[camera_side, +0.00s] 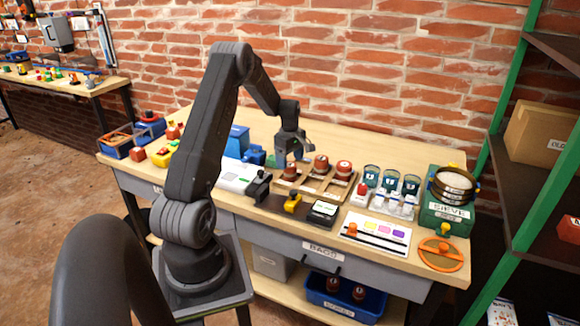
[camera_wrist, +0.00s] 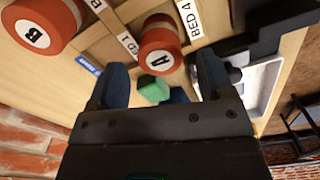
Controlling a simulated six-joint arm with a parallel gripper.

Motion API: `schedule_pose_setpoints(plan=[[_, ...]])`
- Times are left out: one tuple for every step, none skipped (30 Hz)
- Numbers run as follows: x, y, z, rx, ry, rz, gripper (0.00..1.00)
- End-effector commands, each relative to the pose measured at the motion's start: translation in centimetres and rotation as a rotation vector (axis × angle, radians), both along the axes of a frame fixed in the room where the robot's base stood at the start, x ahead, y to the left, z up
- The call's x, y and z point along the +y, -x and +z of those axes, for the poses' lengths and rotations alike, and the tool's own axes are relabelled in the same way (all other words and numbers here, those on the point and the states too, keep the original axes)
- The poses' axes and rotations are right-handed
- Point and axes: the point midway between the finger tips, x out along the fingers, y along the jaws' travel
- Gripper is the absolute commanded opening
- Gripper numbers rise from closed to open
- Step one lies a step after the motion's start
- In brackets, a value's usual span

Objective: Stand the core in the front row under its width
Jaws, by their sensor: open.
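Three red cores with pale bands stand in a row on a wooden rack (camera_side: 318,186) in the side view: a left one (camera_side: 292,172), a middle one (camera_side: 321,164) and a right one (camera_side: 343,169). In the wrist view, core A (camera_wrist: 160,48) and core B (camera_wrist: 40,28) show lettered white discs on their ends. A "BED A" label (camera_wrist: 189,18) lies beside core A. My gripper (camera_side: 291,156) is open and empty, just above and behind the left core. In the wrist view my gripper's (camera_wrist: 164,75) fingers are spread, with core A beyond the gap between them.
Right of the rack are blue cups (camera_side: 391,180) on white stands. A yellow tool (camera_side: 292,203) and black display box (camera_side: 322,213) lie in front.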

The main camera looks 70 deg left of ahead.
Motion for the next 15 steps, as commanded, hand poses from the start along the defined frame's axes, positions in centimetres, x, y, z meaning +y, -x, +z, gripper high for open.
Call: schedule_pose_setpoints(plan=[[0.1, -0.1, 1.3, -0.003, -0.004, 0.0, 0.74], [0.1, -0.1, 2.0, -0.003, -0.005, 0.0, 0.74], [0.1, 0.0, 2.9, -0.003, -0.004, 0.0, 0.74], [0.1, 0.0, 3.5, -0.003, -0.004, 0.0, 0.74], [0.1, 0.0, 4.1, -0.003, -0.004, 0.0, 0.74], [0.1, 0.0, 4.9, -0.003, -0.004, 0.0, 0.74], [0.0, 0.0, 5.5, -0.002, -0.003, 0.0, 0.74], [0.0, 0.0, 6.0, -0.003, -0.004, 0.0, 0.74], [0.0, 0.0, 6.7, -0.002, -0.003, 0.0, 0.74], [0.1, 0.0, 7.1, -0.002, -0.003, 0.0, 0.74], [0.1, 0.0, 7.4, -0.002, -0.002, 0.0, 0.74], [0.0, 0.0, 7.8, 0.0, -0.001, 0.0, 0.74], [0.0, 0.0, 8.1, 0.0, -0.001, 0.0, 0.74], [0.0, 0.0, 8.3, -0.001, -0.002, 0.0, 0.74], [0.0, 0.0, 8.6, -0.001, -0.002, -0.002, 0.74]])
